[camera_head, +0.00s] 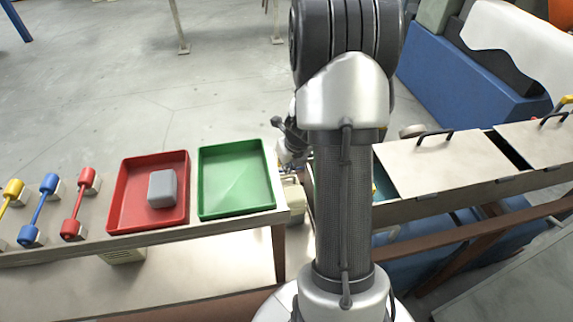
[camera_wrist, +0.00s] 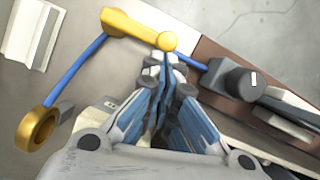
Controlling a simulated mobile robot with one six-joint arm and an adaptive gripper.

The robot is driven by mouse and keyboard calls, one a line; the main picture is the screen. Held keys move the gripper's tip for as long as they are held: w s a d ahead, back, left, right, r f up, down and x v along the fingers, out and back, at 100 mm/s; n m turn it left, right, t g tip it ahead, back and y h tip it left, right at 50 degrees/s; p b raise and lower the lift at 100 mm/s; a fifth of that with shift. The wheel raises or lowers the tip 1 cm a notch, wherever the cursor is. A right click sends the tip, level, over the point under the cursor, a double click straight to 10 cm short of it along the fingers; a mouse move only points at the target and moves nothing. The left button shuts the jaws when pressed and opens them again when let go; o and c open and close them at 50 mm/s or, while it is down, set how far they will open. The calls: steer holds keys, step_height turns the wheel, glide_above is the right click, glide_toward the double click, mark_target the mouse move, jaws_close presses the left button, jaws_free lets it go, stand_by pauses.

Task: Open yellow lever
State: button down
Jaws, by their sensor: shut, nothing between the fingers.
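In the wrist view a yellow lever (camera_wrist: 132,24) runs across the top, with a round yellow knob (camera_wrist: 167,41) at its right end. My gripper (camera_wrist: 163,62) is shut and empty, its tips right by the knob; I cannot tell whether they touch it. A blue rod or hose (camera_wrist: 75,73) runs from the lever's left end down to a yellow ring (camera_wrist: 38,128). In the head view my arm hides most of the gripper and this spot. A yellow-ended handle (camera_head: 12,189) also stands at the far left there.
A black knob (camera_wrist: 245,83) sits right of my gripper in the wrist view. In the head view, a red tray (camera_head: 124,190) with a grey block (camera_head: 162,189) and an empty green tray (camera_head: 235,178) lie left. Blue (camera_head: 48,184) and red handles (camera_head: 86,178) stand beyond. A lidded bench (camera_head: 445,165) is right.

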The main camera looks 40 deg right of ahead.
steer(key=shift+w+d, duration=0.1)
steer(key=shift+d, duration=0.05)
steer(key=shift+w+d+n+y, duration=0.35)
steer(key=shift+w+d+n, duration=0.15)
steer(key=shift+n, duration=0.45)
steer(key=shift+w+d+n+y, duration=0.4)
steer(key=shift+d+n, duration=0.15)
steer(key=shift+n, duration=0.4)
steer(key=w+n+p, duration=0.1)
steer(key=w+d+n+y+p, duration=0.1)
steer(key=n, duration=0.1)
steer(key=w+n+p, duration=0.1)
steer(key=shift+w+d+r+n+y, duration=0.1)
steer(key=shift+d+r+n+y, duration=0.05)
steer(key=shift+d+n+y, duration=0.2)
steer(key=w+n+g+y+p, duration=0.2)
steer(key=w+n, duration=0.4)
steer(key=n, duration=0.1)
steer(key=shift+w+a+n+p, duration=0.35)
steer(key=shift+w+a+p, duration=0.05)
steer(key=shift+a, duration=0.05)
steer(key=shift+w, duration=0.1)
